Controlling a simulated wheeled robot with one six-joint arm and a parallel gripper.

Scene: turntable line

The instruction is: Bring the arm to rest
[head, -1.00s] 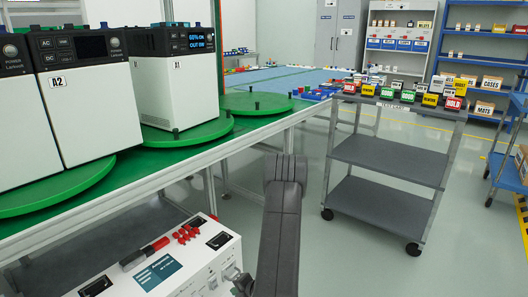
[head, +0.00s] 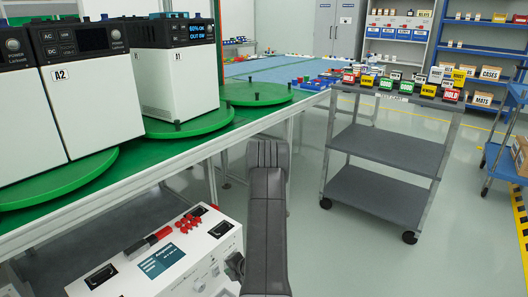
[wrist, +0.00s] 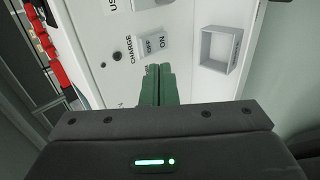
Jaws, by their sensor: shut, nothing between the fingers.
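My arm shows in the head view as a dark grey link rising from the bottom centre and bending at its top. My gripper (wrist: 157,85) shows in the wrist view with its two green fingers together, shut and empty. It points toward a white panel (wrist: 120,25) with a switch marked CHARGE, ON and OFF (wrist: 153,43) just beyond the fingertips. I cannot tell whether the fingers touch the panel. The fingertips are not clear in the head view.
A white box with red connectors (head: 188,222) stands low in front. Units A2 (head: 88,120) and A1 (head: 178,88) sit on green turntables (head: 55,178) along the bench at left. A grey cart (head: 390,148) with coloured signs stands right; open floor (head: 325,250) lies between.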

